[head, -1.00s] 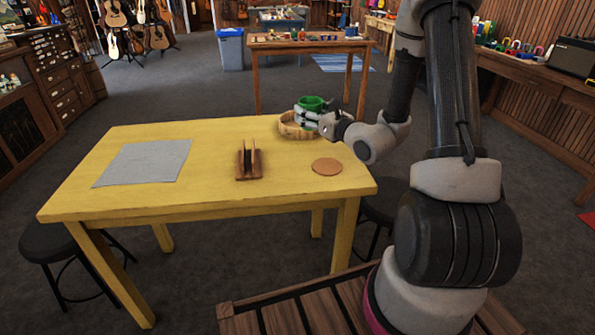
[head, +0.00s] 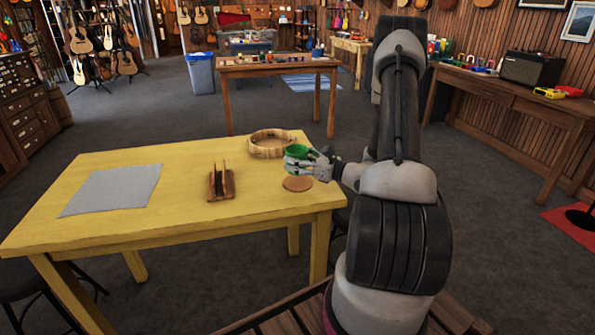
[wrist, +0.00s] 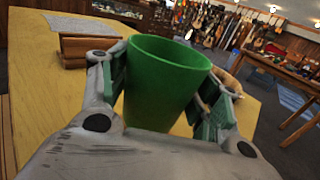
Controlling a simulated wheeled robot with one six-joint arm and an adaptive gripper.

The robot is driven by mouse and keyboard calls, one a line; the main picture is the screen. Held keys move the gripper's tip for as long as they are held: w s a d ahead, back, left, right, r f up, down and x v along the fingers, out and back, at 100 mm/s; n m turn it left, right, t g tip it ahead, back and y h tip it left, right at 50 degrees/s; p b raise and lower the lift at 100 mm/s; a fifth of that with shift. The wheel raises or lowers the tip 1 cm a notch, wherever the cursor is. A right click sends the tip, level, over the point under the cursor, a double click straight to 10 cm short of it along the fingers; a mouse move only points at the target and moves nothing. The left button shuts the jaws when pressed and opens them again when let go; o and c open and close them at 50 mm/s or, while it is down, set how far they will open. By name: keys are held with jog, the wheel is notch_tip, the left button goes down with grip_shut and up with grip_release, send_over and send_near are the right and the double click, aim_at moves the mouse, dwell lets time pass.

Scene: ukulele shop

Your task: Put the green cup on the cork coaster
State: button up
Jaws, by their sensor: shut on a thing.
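The green cup (head: 298,152) is held in my gripper (head: 304,160), near the right end of the yellow table. In the wrist view the green cup (wrist: 165,85) is upright or slightly tilted, with a gripper finger (wrist: 105,85) on each side of it. The round cork coaster (head: 297,184) lies flat on the table below and in front of the cup, and nothing stands on it. The coaster cannot be seen in the wrist view. Whether the cup's base clears the table is hard to tell.
A round wooden basket (head: 268,146) stands behind the cup at the table's back edge. A wooden slotted holder (head: 221,184) is left of the coaster. A grey cloth (head: 112,190) lies on the left. The yellow table (head: 170,217) is bare around the coaster.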

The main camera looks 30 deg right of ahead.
jog(key=shift+f, duration=1.95)
jog(key=shift+f, duration=0.15)
jog(key=o, duration=1)
